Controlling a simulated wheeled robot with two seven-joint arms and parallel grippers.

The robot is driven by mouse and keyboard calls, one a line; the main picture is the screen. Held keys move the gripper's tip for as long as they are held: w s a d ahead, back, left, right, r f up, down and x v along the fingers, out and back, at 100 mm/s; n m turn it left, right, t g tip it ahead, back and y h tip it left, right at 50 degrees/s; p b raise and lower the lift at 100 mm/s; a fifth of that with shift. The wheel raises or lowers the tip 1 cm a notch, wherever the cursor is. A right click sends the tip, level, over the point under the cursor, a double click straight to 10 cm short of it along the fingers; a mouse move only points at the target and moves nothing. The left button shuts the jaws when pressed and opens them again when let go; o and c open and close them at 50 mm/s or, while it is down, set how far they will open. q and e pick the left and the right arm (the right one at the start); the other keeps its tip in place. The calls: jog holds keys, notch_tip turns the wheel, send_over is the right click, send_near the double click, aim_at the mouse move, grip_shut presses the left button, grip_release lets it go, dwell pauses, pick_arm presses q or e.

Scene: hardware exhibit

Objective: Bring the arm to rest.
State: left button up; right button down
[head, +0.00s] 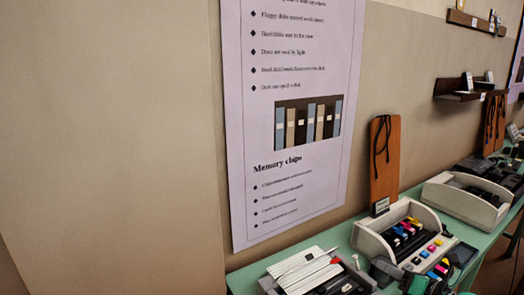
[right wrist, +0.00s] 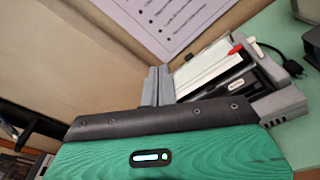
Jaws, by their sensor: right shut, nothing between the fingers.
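My left gripper is not in view.
A green counter (head: 410,193) runs along the wall. It holds the card tray (head: 315,272), a beige box (head: 372,240) with coloured pieces, and another beige box (head: 465,203). A wooden board (head: 384,160) stands behind. A poster (head: 290,190) hangs on the wall.

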jog(key=s+a+f+m+g+h, duration=0.2)
jog(key=s+f+m+h, duration=0.2)
jog(key=s+f+m, duration=0.5)
jog(key=s+a+f+m+g+h, duration=0.15)
jog(key=s+m+h, duration=0.35)
jog(key=m, duration=0.7)
jog(key=s+a+f+m+g+h, duration=0.1)
jog(key=s+f+m+g+h, duration=0.15)
jog(key=s+f+m, duration=0.6)
jog(key=s+a+f+m+g+y, duration=0.15)
jog(key=s+a+m+g, duration=0.35)
jog(key=s, duration=0.7)
jog(key=s+f+x, duration=0.1)
jog(key=s+x, duration=0.3)
jog(key=x, duration=1.1)
jog(key=s+f+x, duration=0.1)
jog(key=s+x, duration=0.2)
jog(key=x, duration=1.1)
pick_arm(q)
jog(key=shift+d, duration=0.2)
pick_arm(e)
jog(key=s+d+f+g, duration=0.1)
jog(key=s+d+f, duration=0.2)
jog(key=s+f, duration=1.6)
jog(key=shift+s+f+n+g, duration=0.15)
jog(key=shift+f+n+g, duration=0.2)
jog(key=shift+f+g, duration=0.05)
